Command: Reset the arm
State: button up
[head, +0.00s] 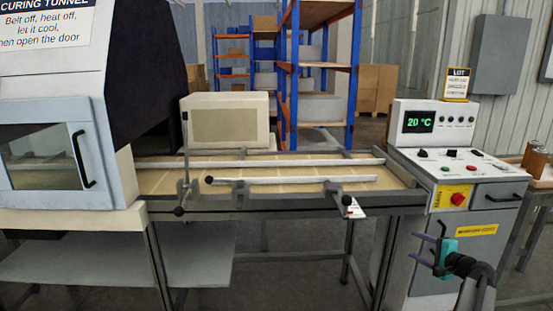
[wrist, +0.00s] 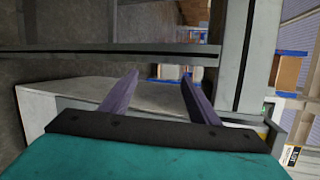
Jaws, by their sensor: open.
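My gripper (head: 428,248) is at the lower right in the head view, in front of the control cabinet (head: 408,280) and below the belt's height. Its two purple fingers point left and stand apart with nothing between them. In the wrist view my gripper (wrist: 155,84) shows the same two fingers spread and empty, in front of a dark bench rail. No filter cartridge can be made out in either view.
The curing tunnel (head: 55,180) with a closed, handled door stands at the left. A conveyor belt (head: 300,170) with guide rails runs to the control panel (head: 450,165), whose display reads 20 °C. A lower shelf (head: 190,255) and bench legs stand left of my gripper.

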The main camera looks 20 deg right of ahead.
jog(key=w+a+f+n+g+y+p, duration=0.1)
jog(key=w+a+f+n+g+y, duration=0.1)
jog(key=a+f, duration=0.7)
jog(key=w+a+f+n+g+y+p, duration=0.2)
jog(key=a+f+g, duration=0.15)
jog(key=a, duration=0.85)
jog(key=w+a+f+n+g+y+p, duration=0.1)
jog(key=w+a+f+n, duration=0.15)
jog(key=a+f, duration=0.65)
jog(key=s+a+f+n+g+p, duration=0.25)
jog(key=s+a, duration=0.35)
jog(key=a, duration=0.3)
jog(key=s+a+f+n+g+p, duration=0.1)
jog(key=s+a+f+n+g, duration=0.3)
jog(key=a, duration=0.5)
jog(key=s+a+f+n+g+p, duration=0.1)
jog(key=s+a+f+g+p, duration=0.15)
jog(key=s+a, duration=0.55)
jog(key=s+a+f+n+g+h+p, duration=0.1)
jog(key=s+a+n+g+h, duration=0.1)
jog(key=s, duration=0.6)
jog(key=s+a+f+n+g+h+p, duration=0.1)
jog(key=s+a+n, duration=0.3)
jog(key=s, duration=0.4)
jog(key=shift+n+g+h+p, duration=0.3)
jog(key=shift+g+h, duration=0.3)
jog(key=shift+g, duration=0.15)
jog(key=shift+f, duration=0.1)
